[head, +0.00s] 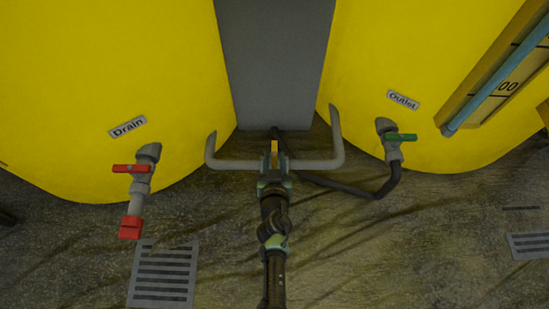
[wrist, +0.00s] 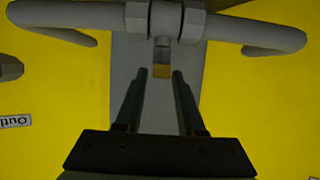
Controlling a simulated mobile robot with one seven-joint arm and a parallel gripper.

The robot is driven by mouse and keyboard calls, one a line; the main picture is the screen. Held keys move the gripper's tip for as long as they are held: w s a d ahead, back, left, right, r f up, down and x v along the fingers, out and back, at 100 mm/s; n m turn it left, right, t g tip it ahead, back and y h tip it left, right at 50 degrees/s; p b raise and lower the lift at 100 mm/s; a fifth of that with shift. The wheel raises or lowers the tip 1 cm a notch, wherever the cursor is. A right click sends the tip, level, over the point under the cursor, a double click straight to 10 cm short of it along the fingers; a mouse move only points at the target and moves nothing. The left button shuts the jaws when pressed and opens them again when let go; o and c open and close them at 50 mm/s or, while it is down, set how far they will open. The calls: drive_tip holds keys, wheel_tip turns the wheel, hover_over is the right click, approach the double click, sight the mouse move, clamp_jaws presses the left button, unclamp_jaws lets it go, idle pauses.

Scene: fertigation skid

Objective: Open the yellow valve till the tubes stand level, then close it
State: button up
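The yellow valve (head: 274,148) sits mid-way along the grey pipe joining the two yellow tanks. Its yellow handle lies in line with my arm in the head view. In the wrist view the handle end (wrist: 162,72) shows between my fingertips, nearer the right one; whether it is inside their reach or just beyond is unclear. My gripper (head: 274,174) is open; its two fingers stand apart in the wrist view (wrist: 157,74). One blue level tube (head: 497,84) shows beside a yellow scale on the right tank. The other tube and the liquid levels are not visible.
A red-handled drain valve (head: 131,169) with a red cap is on the left tank (head: 110,80). A green-handled outlet valve (head: 400,137) with a black hose is on the right tank (head: 400,50). Grey connecting pipe (head: 235,164) flanks the gripper. Floor grates (head: 163,275) lie below.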

clamp_jaws()
